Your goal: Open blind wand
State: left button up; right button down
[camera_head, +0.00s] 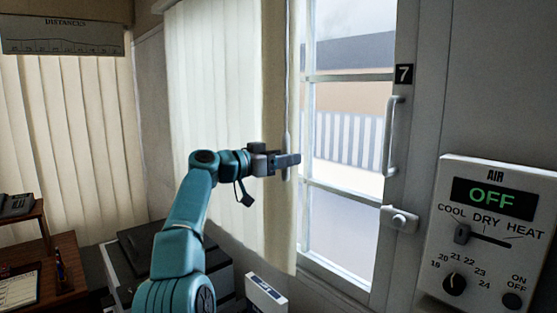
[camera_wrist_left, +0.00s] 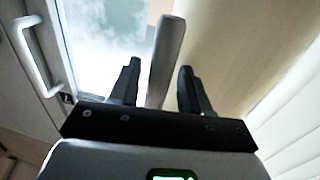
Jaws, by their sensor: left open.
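The blind wand (camera_head: 287,132) is a thin, pale upright rod hanging at the right edge of the cream vertical blind (camera_head: 220,100), beside the window. My left gripper (camera_head: 295,160) reaches it from the left at the height of its thicker lower end. In the left wrist view the wand (camera_wrist_left: 166,55) is a grey bar between the two dark fingers of my open left gripper (camera_wrist_left: 157,82). Gaps show on both sides, with the wand closer to the left finger. The fingers hide part of the wand in the head view. My right gripper is not in view.
The window (camera_head: 345,130) has a white handle (camera_head: 391,135) and a latch (camera_head: 399,218) to the right. An air control panel (camera_head: 490,235) reading OFF is on the right wall. A dark printer-like box (camera_head: 135,245) stands low behind my left arm.

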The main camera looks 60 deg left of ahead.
pick_arm(q)
jog(key=shift+s+f+b, duration=0.1)
jog(key=shift+s+b, duration=0.2)
jog(key=shift+s, duration=0.05)
jog(key=s+b, duration=0.5)
jog(key=s, duration=1)
jog(key=shift+s+a, duration=0.25)
jog(key=shift+a, duration=0.1)
